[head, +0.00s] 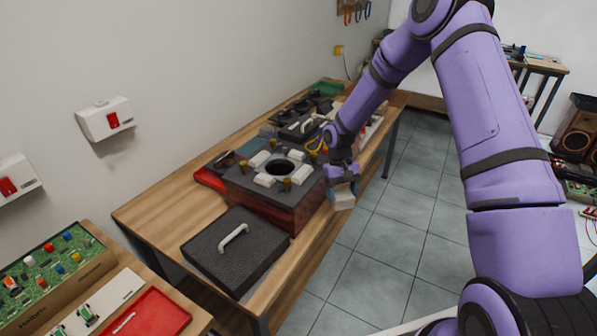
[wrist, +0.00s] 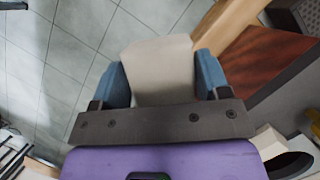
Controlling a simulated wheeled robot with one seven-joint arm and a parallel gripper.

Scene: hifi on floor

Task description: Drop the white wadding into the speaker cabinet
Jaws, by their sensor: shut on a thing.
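The white wadding (head: 343,199) is a pale block hanging below my gripper (head: 341,176). In the wrist view the wadding (wrist: 158,68) sits between the two blue fingers of my gripper (wrist: 163,80), which is shut on it. The speaker cabinet (head: 297,211) is a dark-topped box with reddish wood sides on the bench. A round dark opening (head: 281,167) is in its top. My gripper is just right of the cabinet, near the bench's front edge. The cabinet's wood side (wrist: 268,62) also shows at the right of the wrist view.
Several pale blocks and yellowish posts stand around the opening on the cabinet top. A black grille panel with a white handle (head: 235,252) lies on the bench in front of it. More dark items sit behind. Tiled floor (head: 400,215) lies clear to the right.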

